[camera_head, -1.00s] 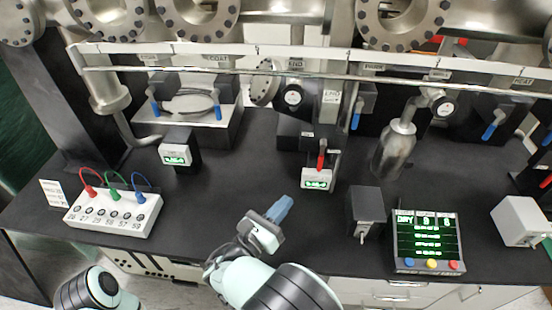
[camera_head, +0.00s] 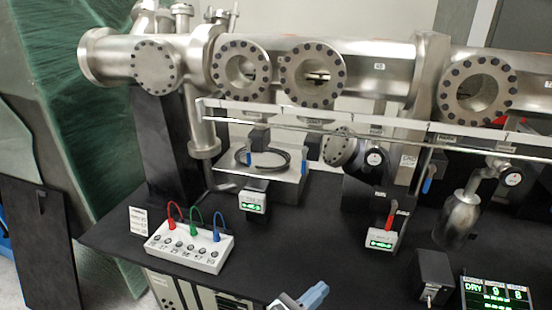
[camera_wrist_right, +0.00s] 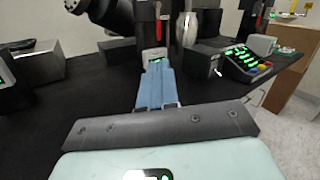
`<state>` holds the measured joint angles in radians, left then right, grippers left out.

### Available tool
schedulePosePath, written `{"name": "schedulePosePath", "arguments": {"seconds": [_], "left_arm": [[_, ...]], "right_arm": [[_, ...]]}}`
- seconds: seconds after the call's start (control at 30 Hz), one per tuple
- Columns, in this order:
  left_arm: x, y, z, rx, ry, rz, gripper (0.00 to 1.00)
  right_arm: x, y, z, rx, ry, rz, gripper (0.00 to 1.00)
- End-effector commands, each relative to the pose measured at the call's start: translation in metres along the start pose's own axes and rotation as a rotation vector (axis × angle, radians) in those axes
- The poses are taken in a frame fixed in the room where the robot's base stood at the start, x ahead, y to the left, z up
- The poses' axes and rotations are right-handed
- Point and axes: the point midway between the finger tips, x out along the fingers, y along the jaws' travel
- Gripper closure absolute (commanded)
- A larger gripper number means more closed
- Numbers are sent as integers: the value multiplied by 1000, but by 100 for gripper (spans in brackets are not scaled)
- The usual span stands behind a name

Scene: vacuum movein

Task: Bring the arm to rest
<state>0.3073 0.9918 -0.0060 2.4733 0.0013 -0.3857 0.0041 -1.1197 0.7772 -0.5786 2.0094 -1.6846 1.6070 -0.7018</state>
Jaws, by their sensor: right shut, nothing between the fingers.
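My right gripper (camera_head: 313,295) shows at the bottom edge of the head view, with blue fingers held over the front part of the black bench (camera_head: 115,232). In the right wrist view its blue fingers (camera_wrist_right: 157,80) lie side by side, shut with nothing between them. They point toward a small meter with a green display, which also shows in the head view (camera_head: 382,239). I cannot tell the fingers' height above the bench. My left arm and gripper are out of view now.
A white socket box (camera_head: 190,245) with red, green and blue leads sits at the bench's left front. A metal bottle (camera_head: 457,220), a dark box (camera_head: 434,276) and a display panel (camera_head: 497,294) stand to the right. A rail (camera_head: 320,120) and steel vacuum pipes cross behind. Bench centre is bare.

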Motion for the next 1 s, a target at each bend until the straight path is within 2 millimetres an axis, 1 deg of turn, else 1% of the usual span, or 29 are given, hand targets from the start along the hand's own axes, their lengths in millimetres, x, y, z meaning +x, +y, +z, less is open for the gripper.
{"name": "schedulePosePath", "arguments": {"seconds": [0.07,0.1,0.17,0.2,0.27,0.3,0.33,0.37,0.4,0.47,0.5,0.57,0.6,0.67,0.7,0.77,0.8,0.87,0.9,1.0], "left_arm": [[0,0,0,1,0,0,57],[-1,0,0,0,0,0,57],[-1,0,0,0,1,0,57],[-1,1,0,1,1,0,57],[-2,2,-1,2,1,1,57],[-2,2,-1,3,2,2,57],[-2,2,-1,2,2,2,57],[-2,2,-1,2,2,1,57],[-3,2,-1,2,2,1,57],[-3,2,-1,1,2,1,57],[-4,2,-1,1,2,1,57],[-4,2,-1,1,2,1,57],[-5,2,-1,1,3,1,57],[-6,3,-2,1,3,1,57],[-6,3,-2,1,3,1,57],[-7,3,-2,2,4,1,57],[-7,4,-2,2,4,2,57],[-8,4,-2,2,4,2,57],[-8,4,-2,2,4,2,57],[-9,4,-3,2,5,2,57]], "right_arm": [[11,-10,-41,-26,117,-34,100],[14,-17,-66,-35,195,-53,100],[17,-29,-104,-39,315,-92,100],[16,-39,-130,-38,398,-124,100],[12,-56,-169,-30,527,-183,100],[6,-69,-196,-21,618,-228,100],[0,-79,-215,-7,688,-269,100],[-7,-90,-234,7,758,-312,100],[-19,-104,-259,33,853,-379,100],[-42,-125,-293,86,996,-494,100],[-60,-139,-314,134,1091,-585,100],[-93,-157,-342,228,1229,-748,100],[-117,-167,-358,307,1318,-879,100],[-154,-175,-376,457,1427,-1101,100],[-175,-177,-384,569,1475,-1255,100],[-200,-173,-392,752,1506,-1489,100],[-210,-169,-396,879,1497,-1640,100],[-219,-162,-402,1068,1447,-1849,100],[-220,-159,-405,1186,1391,-1970,100],[-215,-155,-413,1432,1223,-2197,100]]}}
